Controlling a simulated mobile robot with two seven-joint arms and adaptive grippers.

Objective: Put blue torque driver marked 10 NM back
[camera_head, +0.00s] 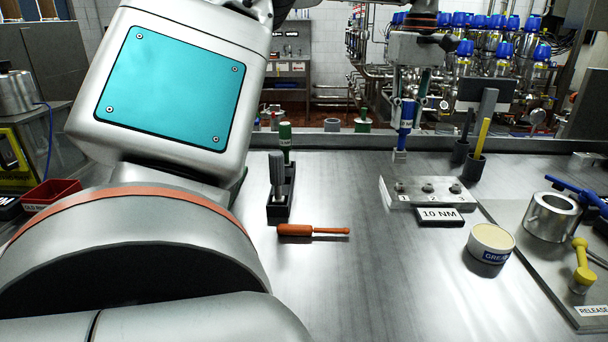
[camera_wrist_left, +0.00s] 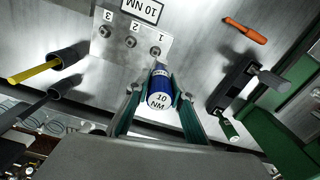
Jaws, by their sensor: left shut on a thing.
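The blue torque driver (camera_head: 406,116) hangs roughly upright, shut in my left gripper (camera_head: 409,96), above the back-left corner of the steel plate (camera_head: 391,200). In the left wrist view the driver (camera_wrist_left: 161,91) shows its white "10 NM" end cap between the fingers (camera_wrist_left: 158,108). Its lower end appears close to bolt 1 in that view; I cannot tell whether it touches. The plate has bolts numbered 1, 2 and 3, and a "10 NM" sign (camera_head: 439,216) lies in front of it. A black rack (camera_head: 282,207) to the left holds a grey-handled tool (camera_head: 277,174) and a green-handled tool (camera_head: 285,139). My right gripper is out of view.
An orange screwdriver (camera_head: 311,231) lies before the rack. A grease tub (camera_head: 491,241) stands right of centre. Two dark cups (camera_head: 472,166) hold a yellow and a dark rod. A mat with a metal ring (camera_head: 551,216) is at right. The table's middle is clear.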

